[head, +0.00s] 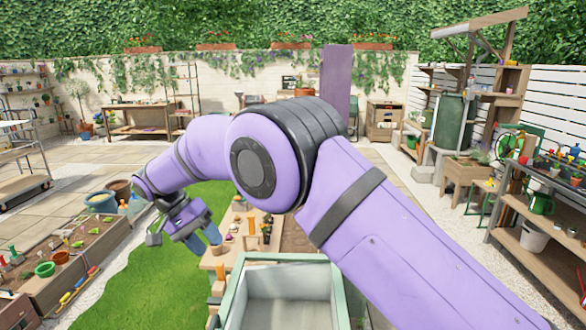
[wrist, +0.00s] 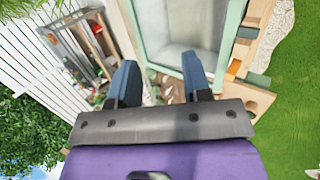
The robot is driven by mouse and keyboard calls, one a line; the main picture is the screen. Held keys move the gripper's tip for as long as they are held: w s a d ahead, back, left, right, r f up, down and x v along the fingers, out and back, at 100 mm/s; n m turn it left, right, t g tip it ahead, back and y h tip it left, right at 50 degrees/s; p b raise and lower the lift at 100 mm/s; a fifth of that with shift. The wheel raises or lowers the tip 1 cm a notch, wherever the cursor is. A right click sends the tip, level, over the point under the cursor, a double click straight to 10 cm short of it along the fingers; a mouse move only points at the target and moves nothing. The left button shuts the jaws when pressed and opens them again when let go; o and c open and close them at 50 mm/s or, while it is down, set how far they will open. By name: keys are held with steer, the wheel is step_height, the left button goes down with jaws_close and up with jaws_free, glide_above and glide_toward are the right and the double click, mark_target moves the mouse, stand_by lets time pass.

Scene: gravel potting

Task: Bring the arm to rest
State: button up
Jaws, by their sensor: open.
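My purple arm (head: 385,230) stretches across the head view from the lower right, bends at a large dark-banded joint and reaches down to the left. My gripper (head: 205,246) hangs at its end, left of the low wooden bench, with the fingers pointing down. In the wrist view my gripper (wrist: 160,82) shows two blue-grey fingers spread apart. Nothing is between them. The fingers appear in front of a pale green-framed bin in that view.
The green-framed bin (head: 240,300) stands at the bottom centre. A wooden bench (head: 222,262) with small pots and tools is behind it. Wooden planters (head: 60,290) line the left, a loaded shelf (head: 545,210) the right. Grass (head: 145,285) lies open at the left centre.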

steer(key=w+d+r+y, duration=0.1)
steer(key=d+r+y, duration=0.1)
steer(key=d+r, duration=0.85)
steer(key=d+r+y, duration=0.2)
steer(key=d+r, duration=0.6)
steer(key=d, duration=0.5)
steer(key=s+d+r+t+y, duration=0.1)
steer(key=s+d+r, duration=0.25)
steer(key=d, duration=0.35)
steer(key=s+d+r+t+y, duration=0.1)
steer(key=s+d+r, duration=0.1)
steer(key=s+d, duration=0.45)
steer(key=s+d+f+t, duration=0.2)
steer(key=s+d, duration=0.5)
steer(key=s, duration=0.2)
steer(key=s+d+f+t+y, duration=0.1)
steer(key=s+d+f+t, duration=0.1)
steer(key=s+d, duration=0.5)
steer(key=shift+s, duration=0.9)
